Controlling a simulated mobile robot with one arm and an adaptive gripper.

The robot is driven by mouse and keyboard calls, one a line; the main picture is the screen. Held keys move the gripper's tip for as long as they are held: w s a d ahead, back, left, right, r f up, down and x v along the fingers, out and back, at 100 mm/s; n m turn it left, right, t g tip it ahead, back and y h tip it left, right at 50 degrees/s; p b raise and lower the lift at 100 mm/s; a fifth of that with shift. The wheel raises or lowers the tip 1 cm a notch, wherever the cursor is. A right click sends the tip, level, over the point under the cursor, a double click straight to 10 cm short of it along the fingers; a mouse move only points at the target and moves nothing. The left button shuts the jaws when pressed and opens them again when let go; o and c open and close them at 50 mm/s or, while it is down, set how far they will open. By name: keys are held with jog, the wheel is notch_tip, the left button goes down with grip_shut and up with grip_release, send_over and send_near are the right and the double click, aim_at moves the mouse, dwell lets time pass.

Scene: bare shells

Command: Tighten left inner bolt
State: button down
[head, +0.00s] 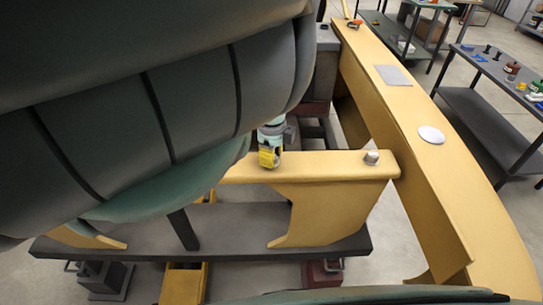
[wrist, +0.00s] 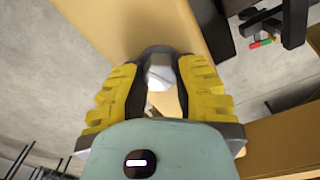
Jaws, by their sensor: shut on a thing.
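My gripper (head: 268,158) has yellow fingers and is at the left part of the yellow cross beam (head: 320,168) in the head view. In the wrist view my gripper (wrist: 160,72) is shut on a grey-white bolt (wrist: 159,78), its fingers on either side of it. The yellow beam (wrist: 150,20) lies behind that bolt. The held bolt is hidden by the fingers in the head view. Another silver bolt (head: 371,157) stands on the right end of the cross beam, apart from my gripper.
A long yellow side rail (head: 400,130) runs along the right, with a grey plate (head: 393,75) and a white disc (head: 431,134) on it. A dark platform (head: 240,240) lies below the beam. Tables with small items stand at the right, including a dark workbench (head: 490,120).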

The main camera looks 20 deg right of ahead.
jog(key=m, duration=0.4)
jog(key=shift+m, duration=0.4)
dwell(0.4)
jog(key=c, duration=0.6)
grip_release()
